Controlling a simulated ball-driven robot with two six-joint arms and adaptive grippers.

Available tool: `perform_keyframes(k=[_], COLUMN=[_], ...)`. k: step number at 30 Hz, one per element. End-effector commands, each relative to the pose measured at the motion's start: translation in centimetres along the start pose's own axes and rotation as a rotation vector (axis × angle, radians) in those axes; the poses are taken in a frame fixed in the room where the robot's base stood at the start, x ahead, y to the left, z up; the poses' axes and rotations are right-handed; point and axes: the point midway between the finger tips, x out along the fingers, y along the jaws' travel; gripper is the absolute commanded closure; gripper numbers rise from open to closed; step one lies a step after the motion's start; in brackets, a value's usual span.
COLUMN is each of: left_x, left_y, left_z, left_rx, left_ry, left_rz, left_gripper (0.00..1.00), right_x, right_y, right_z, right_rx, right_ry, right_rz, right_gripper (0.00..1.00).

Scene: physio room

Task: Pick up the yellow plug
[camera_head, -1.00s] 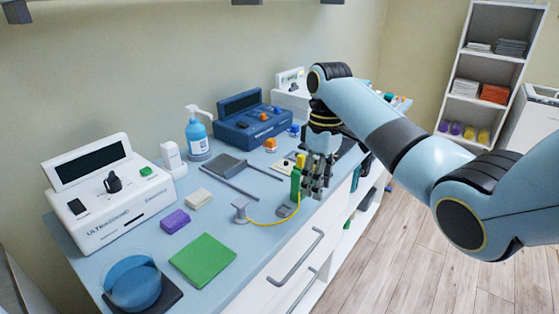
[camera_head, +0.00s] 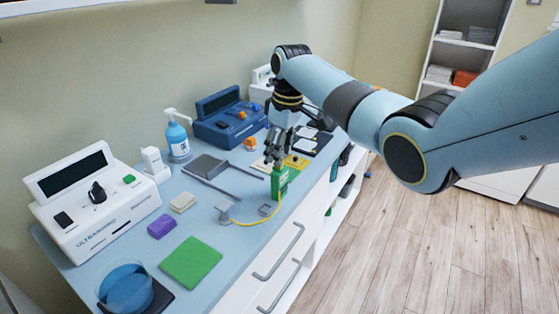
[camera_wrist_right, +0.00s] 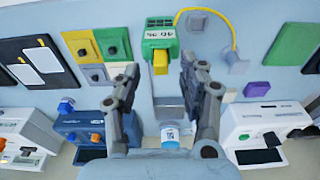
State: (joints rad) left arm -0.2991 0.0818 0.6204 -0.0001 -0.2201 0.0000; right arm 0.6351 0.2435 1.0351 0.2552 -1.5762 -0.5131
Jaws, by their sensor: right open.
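The yellow plug (camera_wrist_right: 160,63) sticks out of the front of a green block (camera_wrist_right: 160,38) in the right wrist view. A yellow cord (camera_wrist_right: 214,12) runs from the block to a grey post. In the head view the green block (camera_head: 281,184) stands near the bench's front edge, and the plug is mostly hidden by my gripper. My right gripper (camera_head: 274,159) is right by the block's top. In the wrist view my right gripper's (camera_wrist_right: 160,69) fingers are apart, one on each side of the plug, with gaps visible. My left gripper is not in view.
Yellow and grey plates (camera_wrist_right: 81,43) lie beside the block. The grey post (camera_head: 224,211), two grey rods, a green pad (camera_head: 191,262), a purple block (camera_head: 161,226), a blue-labelled bottle (camera_head: 177,138) and white and blue devices share the bench. Floor at right is clear.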

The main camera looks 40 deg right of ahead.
Motion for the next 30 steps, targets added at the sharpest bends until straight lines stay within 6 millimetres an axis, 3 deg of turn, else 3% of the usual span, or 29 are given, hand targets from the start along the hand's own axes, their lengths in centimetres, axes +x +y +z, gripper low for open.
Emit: perform_keyframes(k=[3,10,20,30], left_x=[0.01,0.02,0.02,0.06], left_y=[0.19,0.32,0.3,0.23], left_z=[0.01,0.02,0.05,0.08], left_rx=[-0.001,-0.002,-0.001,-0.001], left_ry=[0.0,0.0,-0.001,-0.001], left_rz=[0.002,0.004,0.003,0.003], left_gripper=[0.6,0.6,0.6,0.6], right_x=[1.14,1.34,1.31,1.02], right_y=[-0.12,-0.08,-0.07,-0.05], right_z=[-0.02,-0.03,-0.02,-0.07], right_rx=[0.0,-0.001,0.0,-0.001], right_ry=[0.0,0.001,0.001,0.001], right_rz=[-0.001,0.0,0.0,0.0], right_gripper=[0.58,0.58,1.0,1.0])
